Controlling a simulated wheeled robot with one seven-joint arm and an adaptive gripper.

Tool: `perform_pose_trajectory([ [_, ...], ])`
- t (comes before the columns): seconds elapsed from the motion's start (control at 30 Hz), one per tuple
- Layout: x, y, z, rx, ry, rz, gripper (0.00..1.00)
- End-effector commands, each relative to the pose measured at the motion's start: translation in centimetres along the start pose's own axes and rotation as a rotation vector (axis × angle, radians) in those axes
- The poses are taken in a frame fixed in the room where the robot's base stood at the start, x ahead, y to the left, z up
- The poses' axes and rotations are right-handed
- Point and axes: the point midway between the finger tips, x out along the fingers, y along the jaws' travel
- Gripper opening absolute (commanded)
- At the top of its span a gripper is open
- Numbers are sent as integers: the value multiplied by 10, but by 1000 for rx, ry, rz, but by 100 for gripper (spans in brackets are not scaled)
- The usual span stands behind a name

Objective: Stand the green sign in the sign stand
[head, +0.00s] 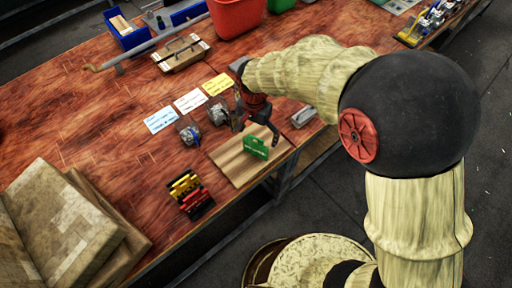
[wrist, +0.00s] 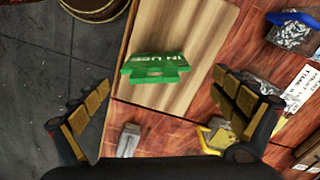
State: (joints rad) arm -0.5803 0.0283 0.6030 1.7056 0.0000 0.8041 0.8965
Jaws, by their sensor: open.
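The green sign (head: 256,147), with white lettering, looks upright on a light wooden board (head: 230,164) at the table's front edge. In the wrist view the sign (wrist: 155,67) reads "IN USE" upside down and lies between and slightly beyond my fingertips. My gripper (head: 257,129) is open above the board, close to the sign; its fingers also show in the wrist view (wrist: 161,84), one on each side, apart from the sign. A black rack (head: 199,203) with yellow and red sign-like pieces, apparently the sign stand, sits left of the board in the head view.
Bags of small parts (head: 189,133) and three paper cards (head: 190,101) lie behind the board. A grey block (head: 303,116) lies to its right. Stacked brown boxes (head: 65,225) fill the near left. Table between boxes and cards is mostly clear.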

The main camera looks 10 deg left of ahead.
Motion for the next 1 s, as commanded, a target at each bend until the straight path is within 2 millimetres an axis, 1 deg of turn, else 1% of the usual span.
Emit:
perform_pose_trajectory([
  [0.03,8,1,1,0,-2,2,97],
  [0.17,16,1,1,-1,-1,1,97],
  [0.27,26,4,3,-1,-2,2,97],
  [0.43,51,7,6,-1,-2,2,97],
  [0.53,61,7,6,-2,-1,1,97],
  [0.77,62,7,6,-2,0,0,97],
  [1.0,62,7,6,-2,0,0,84],
])
